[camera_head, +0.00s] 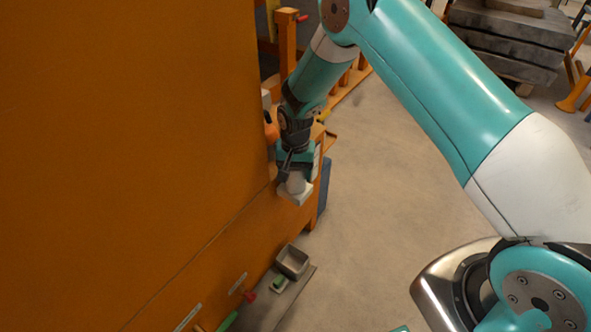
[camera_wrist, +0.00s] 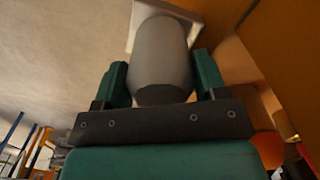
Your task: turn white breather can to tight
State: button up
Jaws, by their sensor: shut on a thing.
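The white breather can (camera_wrist: 161,60) fills the upper middle of the wrist view, a pale cylinder with a faceted near end. A square white base (camera_wrist: 190,14) shows at its far end. In the head view the can (camera_head: 296,184) is small, beside the orange machine wall, with its white base (camera_head: 295,196) under it. My gripper (camera_wrist: 160,80) has one green finger on each side of the can and is shut on it. In the head view my gripper (camera_head: 295,168) reaches down onto the can from above. Any marking for tight is not visible.
A large orange panel (camera_head: 130,130) stands close on the left of my gripper. Below are a grey metal tray (camera_head: 292,261) and a green-handled tool (camera_head: 228,321) on a low ledge. Open floor (camera_head: 390,170) lies to the right. Stacked grey slabs (camera_head: 510,40) stand at the back right.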

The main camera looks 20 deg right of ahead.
dwell(0.4)
jog(key=o, duration=0.9)
jog(key=shift+o, duration=0.2)
notch_tip(320, 180, up, 18)
jog(key=p, duration=0.1)
jog(key=shift+f, duration=0.25)
